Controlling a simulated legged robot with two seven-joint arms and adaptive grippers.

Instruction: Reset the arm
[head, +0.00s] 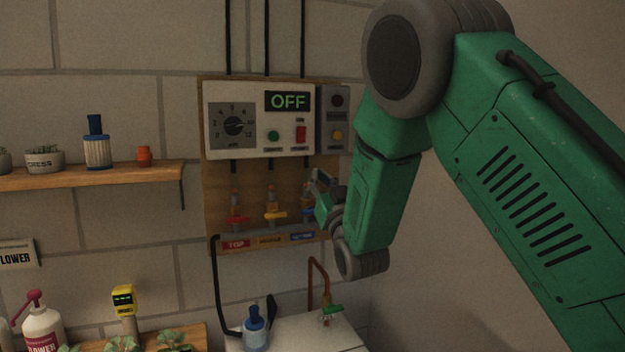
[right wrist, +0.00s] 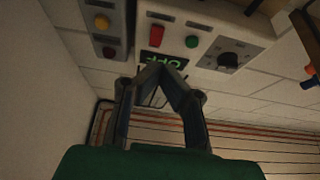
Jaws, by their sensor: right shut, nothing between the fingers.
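My right arm is green and fills the right half of the head view. Its gripper (head: 322,183) is small there, in front of the right part of the wooden valve board (head: 222,180), below the control box. In the right wrist view the two dark fingers of my right gripper (right wrist: 163,65) meet at their tips, shut with nothing between them. The control box (head: 222,143) shows a green "OFF" display (head: 288,101), a dial (head: 233,126), a green button (head: 273,136) and a red switch (head: 301,133). My left gripper is not in view.
Valves with red (head: 236,219), yellow (head: 275,215) and blue handles sit on the board; the blue one is partly hidden by my gripper. A shelf (head: 100,175) with pots is at left. Below stand a blue-capped bottle (head: 255,330), a copper pipe (head: 326,275) and a yellow meter (head: 123,300).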

